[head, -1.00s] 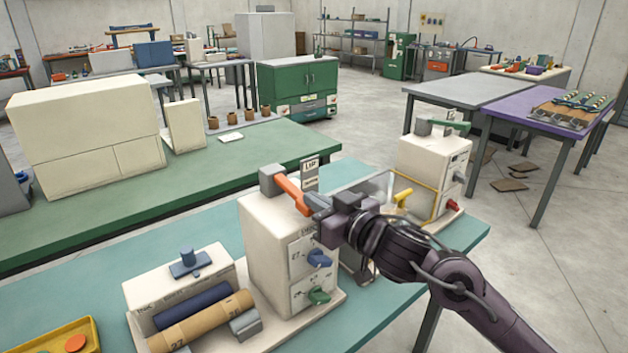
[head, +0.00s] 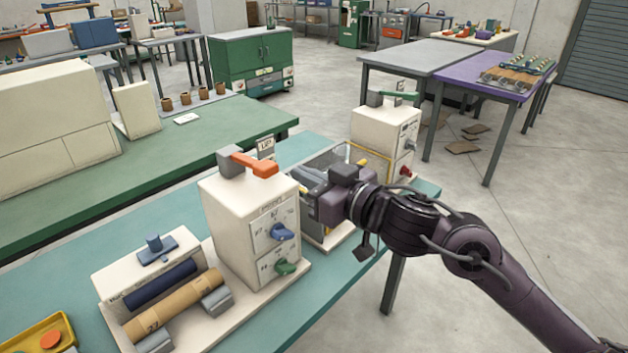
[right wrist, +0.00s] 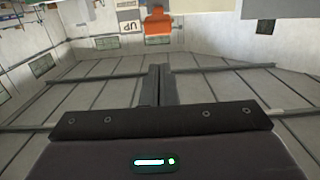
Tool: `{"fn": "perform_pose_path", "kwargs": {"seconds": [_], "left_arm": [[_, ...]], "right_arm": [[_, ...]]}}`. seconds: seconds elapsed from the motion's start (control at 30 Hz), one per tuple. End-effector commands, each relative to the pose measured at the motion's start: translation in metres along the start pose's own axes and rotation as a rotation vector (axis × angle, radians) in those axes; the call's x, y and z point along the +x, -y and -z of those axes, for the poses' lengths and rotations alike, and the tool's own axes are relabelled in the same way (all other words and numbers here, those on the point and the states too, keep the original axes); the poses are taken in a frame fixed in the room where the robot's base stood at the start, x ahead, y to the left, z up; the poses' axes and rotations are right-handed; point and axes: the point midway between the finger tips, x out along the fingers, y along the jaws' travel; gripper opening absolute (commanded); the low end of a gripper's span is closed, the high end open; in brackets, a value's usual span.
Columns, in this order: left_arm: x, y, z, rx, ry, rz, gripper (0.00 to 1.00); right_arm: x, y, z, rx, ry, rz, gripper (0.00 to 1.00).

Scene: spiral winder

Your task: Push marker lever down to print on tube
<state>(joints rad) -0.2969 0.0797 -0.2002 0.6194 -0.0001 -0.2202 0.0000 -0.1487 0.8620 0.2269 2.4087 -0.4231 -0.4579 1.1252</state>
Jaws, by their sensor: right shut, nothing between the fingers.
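The orange lever (head: 255,164) is mounted on top of a tall cream cabinet (head: 235,205) and lies roughly level. A sign reading UP stands behind it. The brown tube (head: 175,305) lies in a low holder left of the cabinet, beside a dark blue roller (head: 160,283); dark marks show near its left end. My right gripper (head: 308,190) is shut and empty, just right of the cabinet and lever, apart from the lever. In the right wrist view its closed fingers (right wrist: 160,85) point toward the orange lever (right wrist: 158,22). My left gripper is not in view.
The cabinet front has a blue knob (head: 282,232) and a green knob (head: 285,267). A second cream machine (head: 385,130) with a green lever stands behind my right gripper. A yellow tray (head: 45,340) is at the front left.

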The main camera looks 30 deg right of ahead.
Motion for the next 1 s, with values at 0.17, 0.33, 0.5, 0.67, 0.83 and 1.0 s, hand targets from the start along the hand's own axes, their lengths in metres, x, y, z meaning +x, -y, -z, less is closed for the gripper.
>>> {"fn": "perform_pose_path", "kwargs": {"seconds": [0.17, 0.33, 0.5, 0.67, 0.83, 1.0], "left_arm": [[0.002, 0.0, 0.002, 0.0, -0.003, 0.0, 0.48], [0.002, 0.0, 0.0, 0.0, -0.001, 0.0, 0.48], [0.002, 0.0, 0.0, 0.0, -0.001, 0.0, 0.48], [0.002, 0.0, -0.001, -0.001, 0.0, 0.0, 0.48], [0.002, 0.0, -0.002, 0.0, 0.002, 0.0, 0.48], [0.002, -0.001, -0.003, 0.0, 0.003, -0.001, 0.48]], "right_arm": [[-0.013, 0.0, 0.0, 0.0, 0.001, 0.0, 0.0], [-0.016, 0.0, 0.001, 0.0, 0.001, 0.0, 0.0], [-0.016, 0.0, 0.001, 0.0, 0.0, 0.0, 0.0], [-0.016, 0.0, 0.001, 0.0, 0.0, 0.0, 0.0], [-0.016, 0.0, 0.001, 0.0, 0.0, 0.0, 0.0], [-0.016, 0.0, 0.001, 0.0, 0.0, 0.0, 0.0]]}}
